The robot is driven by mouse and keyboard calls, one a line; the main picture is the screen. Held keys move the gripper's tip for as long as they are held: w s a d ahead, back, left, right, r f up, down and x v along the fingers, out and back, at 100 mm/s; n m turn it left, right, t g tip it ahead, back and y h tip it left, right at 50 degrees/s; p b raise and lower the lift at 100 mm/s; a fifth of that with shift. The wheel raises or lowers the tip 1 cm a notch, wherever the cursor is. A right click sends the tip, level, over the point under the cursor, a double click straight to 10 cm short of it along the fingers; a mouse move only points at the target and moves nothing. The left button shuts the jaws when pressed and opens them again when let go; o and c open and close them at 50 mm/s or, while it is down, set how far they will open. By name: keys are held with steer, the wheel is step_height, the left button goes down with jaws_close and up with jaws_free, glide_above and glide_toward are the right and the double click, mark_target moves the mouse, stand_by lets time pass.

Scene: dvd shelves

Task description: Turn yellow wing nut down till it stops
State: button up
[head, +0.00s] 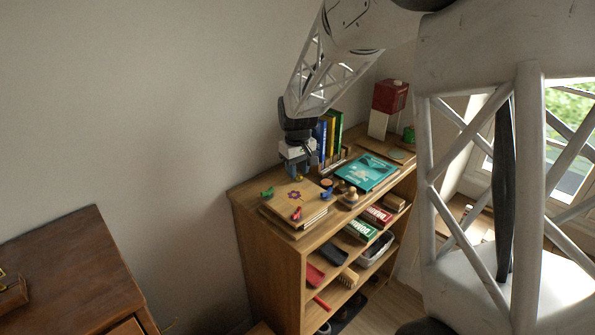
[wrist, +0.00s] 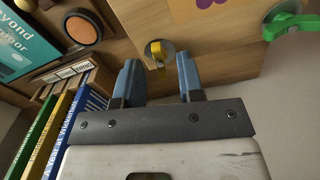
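The yellow wing nut (wrist: 159,68) sits on a round metal washer at the edge of a wooden flower press (wrist: 235,32) with a purple flower on it. My gripper (wrist: 158,60) has its two blue fingers apart. In the wrist view the nut shows between the fingertips, with a gap on both sides; I cannot tell how far the tips are from it in depth. In the head view my gripper (head: 297,174) is over the back corner of the press (head: 292,201), and the yellow nut cannot be made out there.
Other wing nuts on the press are green (head: 267,192), red (head: 296,214) and blue (head: 326,196). Upright books (head: 330,132) stand close behind my gripper. A teal book (head: 366,172) lies on the shelf top (head: 247,189). A wall is close on the left.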

steer(key=shift+f, duration=0.4)
jaws_close()
